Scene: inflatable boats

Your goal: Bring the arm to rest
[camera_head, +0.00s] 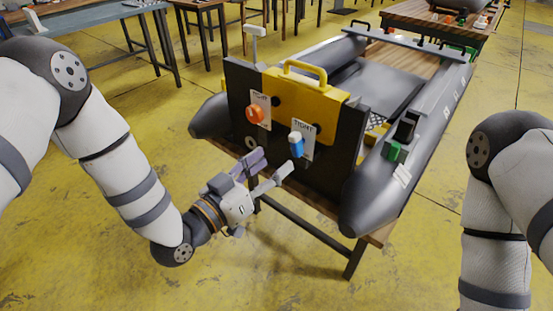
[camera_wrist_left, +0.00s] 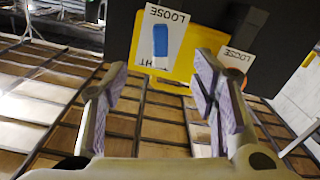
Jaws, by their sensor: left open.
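My left gripper (camera_head: 268,168) is open and empty. It is just in front of the dark transom board (camera_head: 318,172) of a grey inflatable boat, below the knobs. A blue knob (camera_head: 296,143) on a white label and an orange knob (camera_head: 255,114) on another label sit on the board. In the left wrist view, the open fingers (camera_wrist_left: 162,78) show with nothing between them. The blue knob (camera_wrist_left: 160,40) is beyond them, apart from the fingers.
The boat's grey tubes (camera_head: 425,125) rest on a wooden-topped table (camera_head: 378,232). A yellow plate with a handle (camera_head: 305,72) is on the transom. A green clip (camera_head: 394,151) sits on the right tube. Yellow floor is open at the front. Other tables (camera_head: 95,15) stand behind.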

